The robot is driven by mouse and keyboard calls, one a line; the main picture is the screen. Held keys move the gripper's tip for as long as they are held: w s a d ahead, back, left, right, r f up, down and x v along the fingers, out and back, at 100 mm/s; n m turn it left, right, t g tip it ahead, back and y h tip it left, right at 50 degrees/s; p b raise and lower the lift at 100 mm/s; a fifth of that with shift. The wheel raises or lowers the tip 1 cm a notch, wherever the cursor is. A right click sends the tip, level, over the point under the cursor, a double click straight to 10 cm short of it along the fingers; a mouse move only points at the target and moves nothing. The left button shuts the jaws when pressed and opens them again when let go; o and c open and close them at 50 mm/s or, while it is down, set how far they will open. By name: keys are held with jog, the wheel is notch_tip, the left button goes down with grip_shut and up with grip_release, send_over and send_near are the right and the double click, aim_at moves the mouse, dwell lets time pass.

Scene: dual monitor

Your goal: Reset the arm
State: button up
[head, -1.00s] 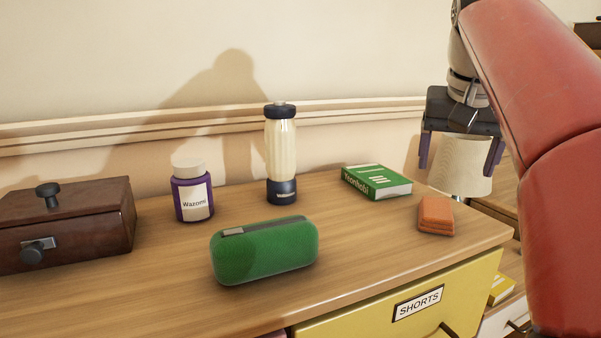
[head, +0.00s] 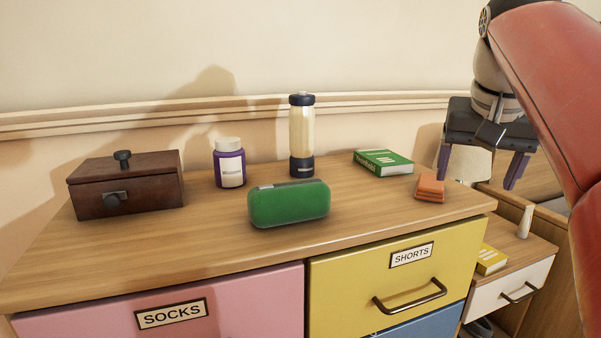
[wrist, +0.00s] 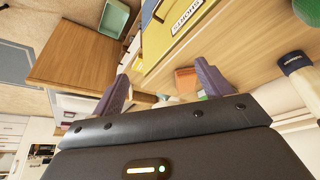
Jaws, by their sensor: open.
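My gripper (head: 481,168) is open and empty in the head view. It hangs in the air at the right, above the right end of the dresser, with its two purple fingers apart and pointing down. My red arm (head: 560,95) runs to it from the right edge. In the wrist view the gripper fingers (wrist: 158,85) are spread, and an orange object (wrist: 186,80) shows between them, farther off. In the head view a small orange stack (head: 430,188) lies on the dresser top, left of the gripper and apart from it.
The dresser top (head: 200,225) holds a wooden box (head: 125,190), a purple jar (head: 229,165), a shaker bottle (head: 301,135), a green case (head: 290,204) and a green book (head: 383,162). A lower cabinet (head: 510,285) with a yellow book (head: 491,259) stands at the right, partly behind my arm.

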jog(key=s+a+f+n, duration=0.1)
jog(key=s+a+f, duration=0.2)
jog(key=f, duration=0.6)
jog(key=s+a+f+n+t+y, duration=0.1)
jog(key=s+a+f, duration=0.3)
jog(key=f, duration=0.5)
jog(key=s+a+f+n, duration=0.2)
jog(key=s+a+f, duration=0.1)
jog(key=s+f, duration=0.4)
notch_tip(320, 180, down, 3)
jog(key=shift+s+a+r+n+y, duration=0.1)
jog(key=shift+s+a+n+y, duration=0.1)
jog(key=shift+n+y, duration=0.15)
